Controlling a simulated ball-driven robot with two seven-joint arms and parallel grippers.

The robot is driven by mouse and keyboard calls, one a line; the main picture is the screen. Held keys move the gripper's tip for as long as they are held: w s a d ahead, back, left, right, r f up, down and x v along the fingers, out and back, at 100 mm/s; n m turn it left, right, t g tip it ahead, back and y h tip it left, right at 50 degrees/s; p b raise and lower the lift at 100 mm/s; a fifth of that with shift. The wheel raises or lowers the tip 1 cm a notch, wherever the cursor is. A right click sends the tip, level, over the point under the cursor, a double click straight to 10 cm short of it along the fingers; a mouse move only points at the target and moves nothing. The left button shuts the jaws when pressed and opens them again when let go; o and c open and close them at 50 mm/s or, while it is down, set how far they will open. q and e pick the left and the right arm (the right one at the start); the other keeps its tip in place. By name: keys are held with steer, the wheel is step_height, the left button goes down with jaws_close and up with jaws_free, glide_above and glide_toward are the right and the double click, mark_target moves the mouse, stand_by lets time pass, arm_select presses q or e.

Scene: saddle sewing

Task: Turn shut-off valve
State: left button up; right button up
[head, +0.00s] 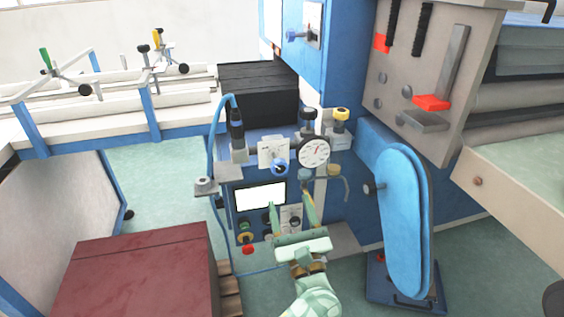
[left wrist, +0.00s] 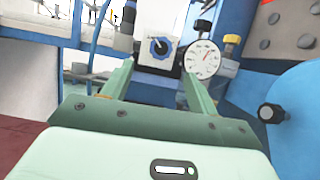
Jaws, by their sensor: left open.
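A blue control unit carries a white plate with a blue rotary knob (head: 279,167), which also shows in the left wrist view (left wrist: 159,46). A round white gauge (head: 314,152) is just right of the plate, also in the left wrist view (left wrist: 203,58). A yellow-topped knob (head: 341,114) stands behind the gauge. I cannot tell for sure which fitting is the shut-off valve. My left gripper (head: 289,203) is open and empty, in front of the unit and below the blue knob. In the left wrist view its fingers (left wrist: 157,74) point toward the plate, apparently apart from it. My right gripper is not in view.
A lit screen (head: 261,197) and a red button (head: 248,249) are left of my gripper. A blue padded arm (head: 403,220) stands to the right. A dark red box (head: 140,270) is at lower left. A black block (head: 258,95) is behind the unit.

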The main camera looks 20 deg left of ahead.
mark_target(280, 172)
arm_select(q)
steer(key=b+x, duration=0.1)
steer(key=x, duration=1)
steer(key=shift+w+a+f+b, duration=0.1)
steer(key=shift+w+b, duration=0.2)
steer(key=shift+b, duration=0.05)
steer(key=shift+w+a+r, duration=0.35)
steer(key=shift+w, duration=0.1)
steer(key=c, duration=1)
